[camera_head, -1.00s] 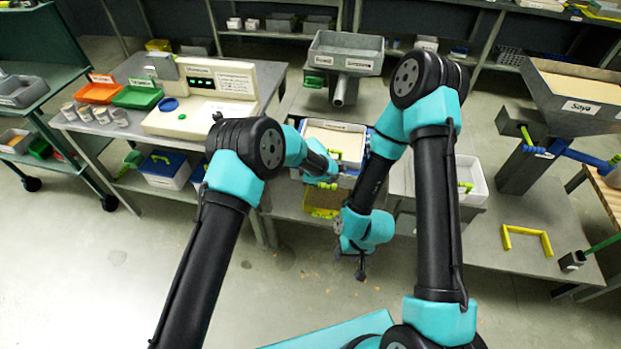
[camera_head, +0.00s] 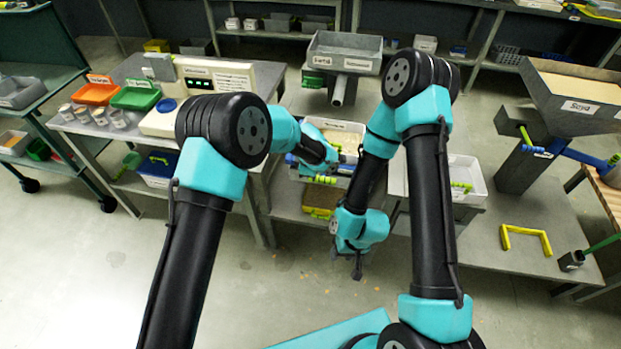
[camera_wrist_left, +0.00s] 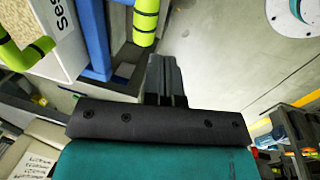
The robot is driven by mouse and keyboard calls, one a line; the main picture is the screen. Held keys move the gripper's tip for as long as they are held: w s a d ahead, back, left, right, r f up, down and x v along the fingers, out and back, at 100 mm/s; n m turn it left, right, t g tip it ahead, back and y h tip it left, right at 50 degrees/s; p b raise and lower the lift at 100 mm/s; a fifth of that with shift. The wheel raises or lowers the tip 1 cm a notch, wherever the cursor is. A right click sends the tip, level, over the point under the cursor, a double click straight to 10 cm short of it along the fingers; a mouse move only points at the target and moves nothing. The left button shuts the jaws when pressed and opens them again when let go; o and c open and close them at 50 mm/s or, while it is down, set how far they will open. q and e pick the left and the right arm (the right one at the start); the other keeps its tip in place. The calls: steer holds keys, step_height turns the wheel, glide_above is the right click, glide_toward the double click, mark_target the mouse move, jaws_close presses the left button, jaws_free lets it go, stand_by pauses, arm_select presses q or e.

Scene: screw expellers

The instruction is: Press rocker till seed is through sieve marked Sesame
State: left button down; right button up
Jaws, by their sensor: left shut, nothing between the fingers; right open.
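A white box (camera_wrist_left: 55,55) with a label starting "Ses" shows at the upper left of the left wrist view. A blue bar (camera_wrist_left: 94,40) runs beside it, with a yellow-green grip (camera_wrist_left: 146,22) close by. In the head view the seed-filled sieve tray (camera_head: 345,141) is partly hidden by my left arm, and a yellow-green grip (camera_head: 320,180) is at its front. My left gripper (camera_wrist_left: 165,78) is shut and empty, a short way from the grip in its own view; contact cannot be told. My right gripper (camera_head: 358,267) is open and empty, hanging low in front of the bench.
A grey hopper (camera_head: 340,55) with a spout stands behind the sieve tray. A white tray (camera_head: 465,175) is to the right, partly behind my right arm. The floor in front is open.

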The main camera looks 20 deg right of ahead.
arm_select(q)
steer(key=v, duration=0.5)
steer(key=shift+s+a+r, duration=0.15)
steer(key=shift+s, duration=0.15)
stand_by(1.9)
steer(key=s+a+f+m+g+h, duration=0.15)
steer(key=a+f, duration=0.25)
steer(key=a, duration=0.4)
steer(key=s+a+f+m, duration=0.2)
steer(key=s+a+f, duration=0.15)
steer(key=a, duration=0.45)
steer(key=s+a+f+m+g+h, duration=0.1)
steer(key=s+a+f+m, duration=0.1)
steer(key=a+f, duration=0.4)
steer(key=s+a+f+m+t, duration=0.1)
steer(key=s+a+m, duration=0.4)
steer(key=s+a, duration=1.2)
steer(key=a+f, duration=0.1)
steer(key=a, duration=0.2)
steer(key=shift+s+a, duration=0.2)
steer(key=shift+s, duration=0.2)
steer(key=shift+f, duration=0.15)
